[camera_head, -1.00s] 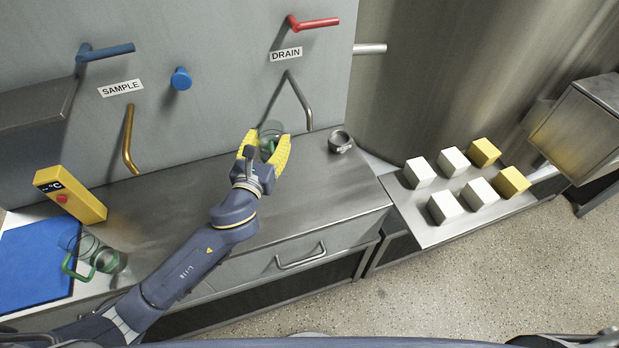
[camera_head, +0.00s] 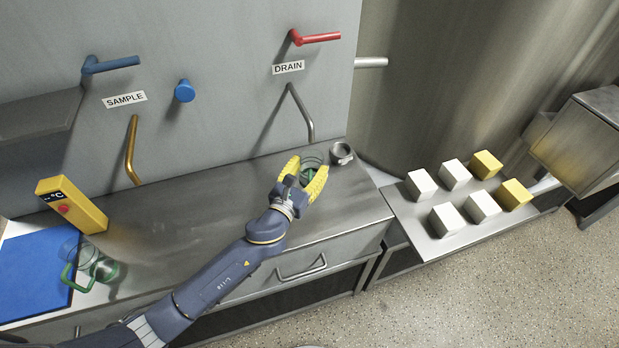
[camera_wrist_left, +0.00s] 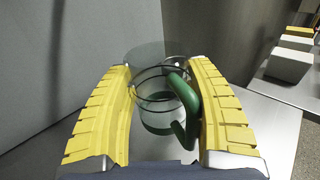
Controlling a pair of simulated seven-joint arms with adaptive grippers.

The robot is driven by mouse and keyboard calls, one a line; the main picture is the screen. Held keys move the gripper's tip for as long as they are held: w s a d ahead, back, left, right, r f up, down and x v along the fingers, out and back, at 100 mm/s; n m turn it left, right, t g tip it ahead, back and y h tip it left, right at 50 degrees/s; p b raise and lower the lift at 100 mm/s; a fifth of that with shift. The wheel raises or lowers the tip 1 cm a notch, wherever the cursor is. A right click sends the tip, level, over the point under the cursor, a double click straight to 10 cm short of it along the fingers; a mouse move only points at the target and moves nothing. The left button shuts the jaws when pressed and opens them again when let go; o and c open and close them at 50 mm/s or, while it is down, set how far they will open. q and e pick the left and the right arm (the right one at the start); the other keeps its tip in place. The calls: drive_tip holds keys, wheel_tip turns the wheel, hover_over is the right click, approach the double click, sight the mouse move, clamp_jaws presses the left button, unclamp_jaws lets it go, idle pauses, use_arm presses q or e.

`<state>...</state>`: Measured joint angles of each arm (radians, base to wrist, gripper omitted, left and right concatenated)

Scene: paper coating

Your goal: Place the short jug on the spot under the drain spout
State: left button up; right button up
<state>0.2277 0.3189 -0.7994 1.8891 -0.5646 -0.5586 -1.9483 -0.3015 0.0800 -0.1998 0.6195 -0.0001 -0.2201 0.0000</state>
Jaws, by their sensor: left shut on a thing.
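The short jug (camera_head: 311,163) is clear with a green handle. My left gripper (camera_head: 304,174) has its yellow fingers shut around it, and hides much of it in the head view. The left wrist view shows the jug (camera_wrist_left: 158,97) upright between both fingers (camera_wrist_left: 160,75), with its green handle (camera_wrist_left: 184,108) beside the right finger. The drain spout (camera_head: 301,112) is a bent grey pipe on the wall below the DRAIN label (camera_head: 288,67). The jug is close to the spout's lower end, slightly in front of it. I cannot tell whether its base touches the counter. My right gripper is not seen.
A small metal cup (camera_head: 341,153) stands right of the jug. Another clear jug with a green handle (camera_head: 103,269) is by the blue mat (camera_head: 35,275) at left. A yellow thermometer box (camera_head: 72,206) stands behind. White and yellow blocks (camera_head: 455,173) sit on the right shelf.

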sight(306, 183)
use_arm(q)
drive_tip(key=shift+f, duration=1.95)
drive_tip(key=shift+f, duration=0.1)
drive_tip(key=o, duration=1.3)
drive_tip(key=shift+f, duration=0.1)
drive_tip(key=v, duration=1.2)
